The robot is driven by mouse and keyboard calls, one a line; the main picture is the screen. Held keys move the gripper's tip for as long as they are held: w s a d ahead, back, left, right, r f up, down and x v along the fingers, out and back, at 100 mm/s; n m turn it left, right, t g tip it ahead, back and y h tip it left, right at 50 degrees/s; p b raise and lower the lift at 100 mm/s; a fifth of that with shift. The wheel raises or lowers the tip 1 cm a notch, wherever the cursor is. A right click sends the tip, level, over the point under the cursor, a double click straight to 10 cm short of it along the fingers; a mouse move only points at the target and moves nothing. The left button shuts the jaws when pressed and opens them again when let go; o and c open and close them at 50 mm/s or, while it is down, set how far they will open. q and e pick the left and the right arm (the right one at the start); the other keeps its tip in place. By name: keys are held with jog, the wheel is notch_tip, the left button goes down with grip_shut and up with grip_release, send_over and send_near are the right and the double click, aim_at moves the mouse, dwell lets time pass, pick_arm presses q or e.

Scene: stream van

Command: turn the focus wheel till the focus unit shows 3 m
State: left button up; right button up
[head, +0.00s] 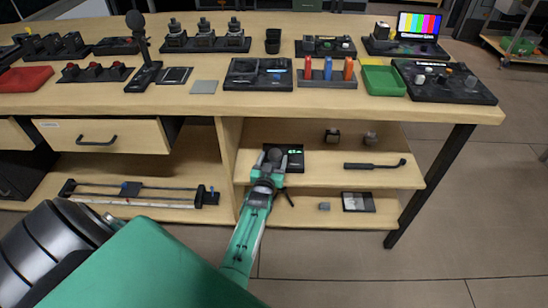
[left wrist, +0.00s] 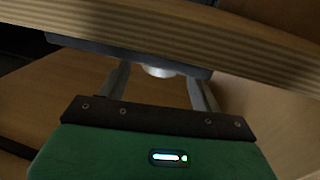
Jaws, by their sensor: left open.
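The focus unit (head: 295,164) is a dark box with a small green display, on the upper shelf under the bench; the digits are too small to read. My left gripper (head: 270,160) reaches over the left part of this unit and partly hides it. In the left wrist view my left gripper (left wrist: 160,82) is open, with its two fingers apart. A pale round piece, seemingly the focus wheel (left wrist: 160,72), shows between the fingers beneath a dark slab. I cannot tell whether the fingers touch it. My right gripper is not in view.
The bench top (head: 210,101) overhangs the shelf, and its edge (left wrist: 170,48) crosses the left wrist view. A dark handled tool (head: 375,165) and two small blocks lie on the same shelf. A drawer (head: 100,135) stands to the left. A table leg (head: 430,185) is at the right.

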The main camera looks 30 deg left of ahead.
aim_at(275, 155)
pick_arm(q)
jog(key=shift+x, duration=1.2)
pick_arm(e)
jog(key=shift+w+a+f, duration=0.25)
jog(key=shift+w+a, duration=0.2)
pick_arm(q)
jog(key=shift+c, duration=0.5)
jog(key=c, duration=0.9)
jog(key=shift+r+h, duration=0.1)
jog(key=shift+h, duration=0.2)
jog(key=shift+m+h+p, duration=0.3)
jog(key=shift+m, duration=0.1)
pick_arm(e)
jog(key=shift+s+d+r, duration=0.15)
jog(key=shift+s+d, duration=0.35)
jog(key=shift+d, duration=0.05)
pick_arm(q)
jog(key=o, duration=1)
